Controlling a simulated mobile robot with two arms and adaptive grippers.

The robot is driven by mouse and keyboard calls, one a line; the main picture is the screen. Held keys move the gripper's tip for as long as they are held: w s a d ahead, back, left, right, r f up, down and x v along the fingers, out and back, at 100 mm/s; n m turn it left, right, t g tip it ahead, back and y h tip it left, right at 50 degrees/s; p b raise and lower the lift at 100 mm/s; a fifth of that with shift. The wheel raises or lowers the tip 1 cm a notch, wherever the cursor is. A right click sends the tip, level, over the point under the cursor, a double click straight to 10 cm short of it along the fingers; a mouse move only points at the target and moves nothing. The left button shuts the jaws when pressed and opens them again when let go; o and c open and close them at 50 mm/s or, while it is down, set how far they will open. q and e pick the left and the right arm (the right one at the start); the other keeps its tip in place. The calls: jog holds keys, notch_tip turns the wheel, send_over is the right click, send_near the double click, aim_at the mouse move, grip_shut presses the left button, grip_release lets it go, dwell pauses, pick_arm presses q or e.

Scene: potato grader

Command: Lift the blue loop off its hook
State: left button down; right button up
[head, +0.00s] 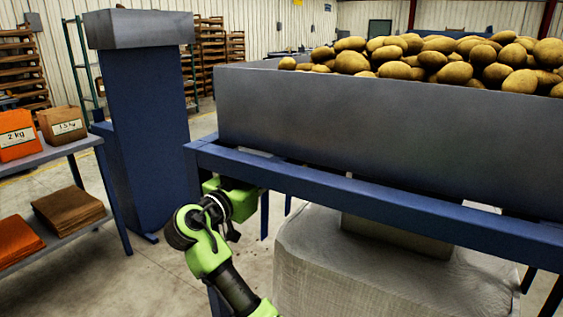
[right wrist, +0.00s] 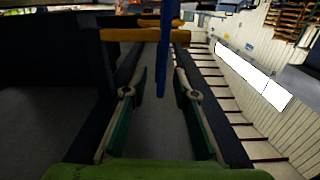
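In the right wrist view, a narrow blue strip (right wrist: 163,52), which looks like the blue loop, runs down from the top edge between the fingers of my right gripper (right wrist: 161,82). The fingers stand apart on either side of it, with a visible gap, so the gripper is open. The strip passes in front of orange-yellow bars (right wrist: 125,34); I cannot tell whether one of them is the hook. In the head view, one green arm of mine reaches up toward the blue table rail, and its gripper is hidden there. My left gripper is in neither view.
A grey bin wall (head: 330,115) holds heaped potatoes (head: 440,62) above the blue rail (head: 380,200). A blue pillar (head: 145,120) stands left of it. A shelf (head: 60,150) with boxes is at the far left. A wrapped pale block (head: 370,275) stands under the rail.

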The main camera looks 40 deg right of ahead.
jog(key=x, duration=0.6)
grip_shut()
